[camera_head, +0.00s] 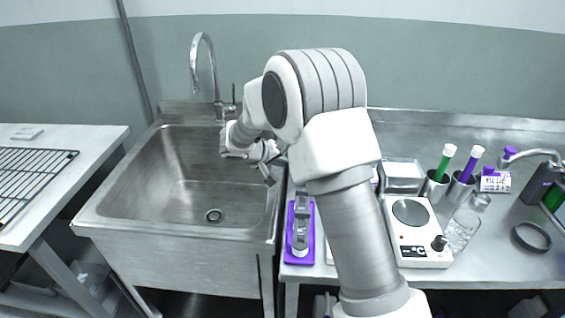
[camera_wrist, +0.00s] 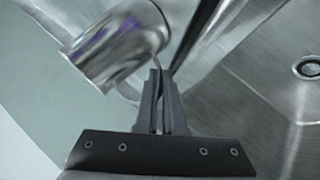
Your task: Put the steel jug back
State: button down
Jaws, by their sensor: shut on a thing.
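My gripper (camera_wrist: 160,78) is shut at the steel jug (camera_wrist: 118,45), which shows as a shiny cylinder just beyond and to the left of the fingertips in the wrist view. The fingers are close together, and the exact part they pinch is hard to make out. In the head view my gripper (camera_head: 267,174) is over the right side of the steel sink (camera_head: 165,195), pointing down. I cannot make out the jug clearly in the head view, where my arm covers part of that area.
A tap (camera_head: 207,65) stands behind the sink. A table with a wire rack (camera_head: 30,175) is at left.

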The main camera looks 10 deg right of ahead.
jog(key=c, duration=1)
grip_release()
jog(key=v, duration=1.2)
jog(key=s+d+r+m+g+y, duration=0.1)
jog(key=s+d+r, duration=0.35)
jog(key=s, duration=0.25)
jog(key=s+d+r+g+y, duration=0.1)
jog(key=s+d+r+g, duration=0.1)
jog(key=s+d+r, duration=0.35)
jog(key=s+d+t+y, duration=0.1)
jog(key=s+y, duration=0.3)
jog(key=s, duration=1.5)
jog(key=shift+d+f+t+y, duration=0.25)
jog(key=shift+d+t+y, duration=0.05)
jog(key=shift+d, duration=0.05)
jog(key=shift+s, duration=0.1)
